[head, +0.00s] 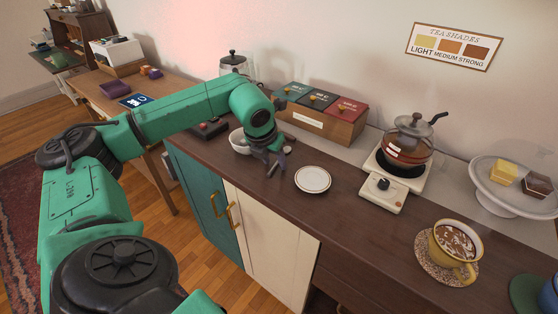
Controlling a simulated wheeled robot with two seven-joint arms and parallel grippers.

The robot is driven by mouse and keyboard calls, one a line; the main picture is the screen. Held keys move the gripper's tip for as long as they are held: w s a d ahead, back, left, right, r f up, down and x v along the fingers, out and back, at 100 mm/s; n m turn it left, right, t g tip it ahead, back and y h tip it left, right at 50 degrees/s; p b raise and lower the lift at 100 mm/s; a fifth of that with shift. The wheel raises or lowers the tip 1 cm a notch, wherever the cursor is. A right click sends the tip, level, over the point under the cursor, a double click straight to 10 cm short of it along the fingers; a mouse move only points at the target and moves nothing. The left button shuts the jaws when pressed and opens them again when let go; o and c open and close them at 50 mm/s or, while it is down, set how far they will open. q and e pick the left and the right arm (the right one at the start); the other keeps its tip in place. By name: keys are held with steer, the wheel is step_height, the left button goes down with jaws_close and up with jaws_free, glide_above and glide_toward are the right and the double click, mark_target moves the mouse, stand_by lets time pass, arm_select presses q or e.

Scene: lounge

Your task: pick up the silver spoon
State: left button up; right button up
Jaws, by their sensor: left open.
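My left gripper (275,164) is open, pointing down over the dark counter (225,158). It is between a white bowl (236,142) on its left and a small white plate (313,179) on its right. I cannot make out the silver spoon; my gripper and wrist cover part of the counter by the bowl. My right gripper is not in view.
Behind the gripper stands a wooden tea box (314,123) with several coloured lids. To the right are a glass kettle on a burner (406,148), a yellow mug (453,252) on a coaster and a cake stand (508,188). Bare counter lies right of the plate.

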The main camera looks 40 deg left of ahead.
arm_select(q)
steer(key=shift+f, duration=0.15)
jaws_close()
